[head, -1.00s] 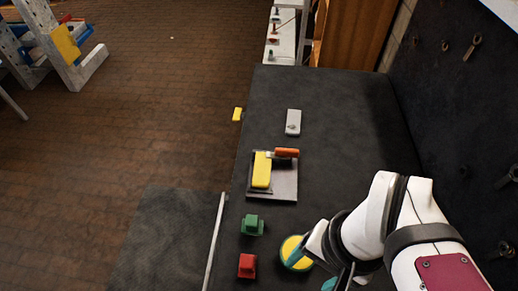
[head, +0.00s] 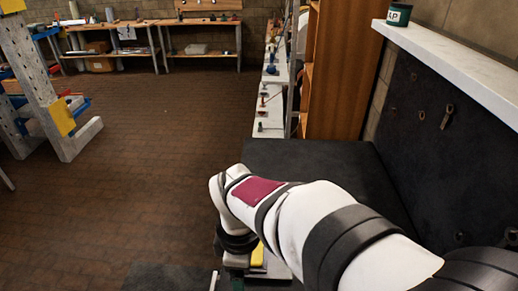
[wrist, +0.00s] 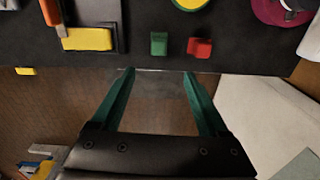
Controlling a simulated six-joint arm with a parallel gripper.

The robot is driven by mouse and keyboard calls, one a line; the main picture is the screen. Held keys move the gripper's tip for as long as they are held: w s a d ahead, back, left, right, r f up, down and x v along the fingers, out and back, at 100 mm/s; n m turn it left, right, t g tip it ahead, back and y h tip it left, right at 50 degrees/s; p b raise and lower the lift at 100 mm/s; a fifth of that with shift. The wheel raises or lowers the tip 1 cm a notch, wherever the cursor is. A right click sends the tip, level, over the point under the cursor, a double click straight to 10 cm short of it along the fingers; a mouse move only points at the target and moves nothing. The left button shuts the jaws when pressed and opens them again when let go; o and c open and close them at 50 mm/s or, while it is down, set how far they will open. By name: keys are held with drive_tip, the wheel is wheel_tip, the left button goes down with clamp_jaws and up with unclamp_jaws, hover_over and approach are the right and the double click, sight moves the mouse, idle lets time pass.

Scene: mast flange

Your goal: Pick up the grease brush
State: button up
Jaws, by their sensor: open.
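An orange-handled tool that looks like the grease brush (wrist: 46,10) shows at the top left of the wrist view. Its tan end lies against a yellow block (wrist: 87,39) on a grey plate (wrist: 121,38). In the head view my arm hides the tool, and only part of the yellow block (head: 258,254) shows below it. My gripper (wrist: 159,72) is open and empty, its teal fingers spread over the bench's edge. The tool is up and left of the fingers in the wrist view. The gripper itself is hidden in the head view.
A green block (wrist: 159,44) and a red block (wrist: 199,48) stand on the dark bench (head: 318,160) near its edge, just beyond my fingertips. A yellow-topped disc (wrist: 188,3) and a magenta round thing (wrist: 276,10) lie further in. A tool wall (head: 425,150) rises at the right.

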wheel_tip(320, 180, down, 16)
drive_tip(key=shift+w+r, duration=0.1)
drive_tip(key=shift+w, duration=0.05)
clamp_jaws()
idle(0.3)
